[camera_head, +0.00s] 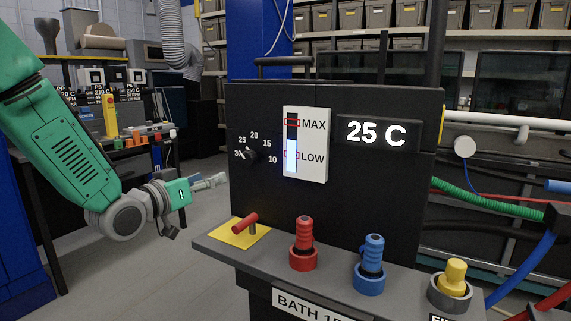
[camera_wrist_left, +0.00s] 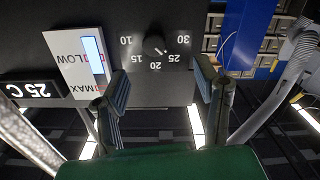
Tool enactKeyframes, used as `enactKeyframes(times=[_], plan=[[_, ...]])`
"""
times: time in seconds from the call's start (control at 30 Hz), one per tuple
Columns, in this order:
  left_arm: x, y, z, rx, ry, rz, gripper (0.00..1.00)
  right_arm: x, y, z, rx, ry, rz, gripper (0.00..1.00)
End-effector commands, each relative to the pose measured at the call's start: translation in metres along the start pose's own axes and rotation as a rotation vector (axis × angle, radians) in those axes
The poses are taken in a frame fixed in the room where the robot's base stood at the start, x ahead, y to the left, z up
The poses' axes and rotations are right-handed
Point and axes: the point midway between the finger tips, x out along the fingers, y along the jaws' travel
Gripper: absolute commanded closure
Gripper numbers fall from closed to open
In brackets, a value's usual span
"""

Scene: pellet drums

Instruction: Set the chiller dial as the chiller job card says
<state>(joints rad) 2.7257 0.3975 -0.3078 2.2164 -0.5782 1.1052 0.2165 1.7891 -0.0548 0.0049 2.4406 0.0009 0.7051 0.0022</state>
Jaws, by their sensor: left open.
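The black chiller dial (camera_head: 250,156) sits on the left of the dark chiller's front (camera_head: 360,195), with marks from 10 to 30 around it. In the left wrist view the dial (camera_wrist_left: 155,46) appears upside down, and its light pointer line seems to lie toward 25. The chiller display (camera_head: 375,133) reads 25 C. My left gripper (camera_head: 222,180) is open and empty, left of and below the dial, apart from it. In the wrist view its two fingers (camera_wrist_left: 160,85) are spread, with the dial beyond the gap. My right gripper is out of view. I cannot make out a chiller job card.
A level gauge (camera_head: 305,145) marked MAX and LOW is right of the dial. The ledge below carries a red lever (camera_head: 245,222) on a yellow plate, a red coupling (camera_head: 303,240), a blue coupling (camera_head: 370,260) and a yellow plug (camera_head: 454,275). Hoses hang at right.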

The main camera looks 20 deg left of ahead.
Motion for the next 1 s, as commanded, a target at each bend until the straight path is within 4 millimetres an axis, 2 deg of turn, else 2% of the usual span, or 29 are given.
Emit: enactKeyframes(times=[0.07,0.23,0.47,0.7,0.83,1.0], plan=[[0.002,0.002,-0.009,0.002,0.022,0.006,0.44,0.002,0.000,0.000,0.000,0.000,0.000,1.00],[0.021,0.004,-0.009,0.006,0.021,0.009,0.44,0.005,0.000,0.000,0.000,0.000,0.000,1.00],[0.070,-0.006,-0.005,-0.003,0.019,0.006,0.44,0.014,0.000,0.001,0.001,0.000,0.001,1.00],[0.115,-0.008,-0.006,-0.006,0.020,0.006,0.44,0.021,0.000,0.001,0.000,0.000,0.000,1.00],[0.130,-0.005,-0.008,-0.004,0.020,0.006,0.44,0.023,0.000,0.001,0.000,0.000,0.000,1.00],[0.138,0.000,-0.009,-0.001,0.018,0.006,0.44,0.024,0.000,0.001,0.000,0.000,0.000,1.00]])
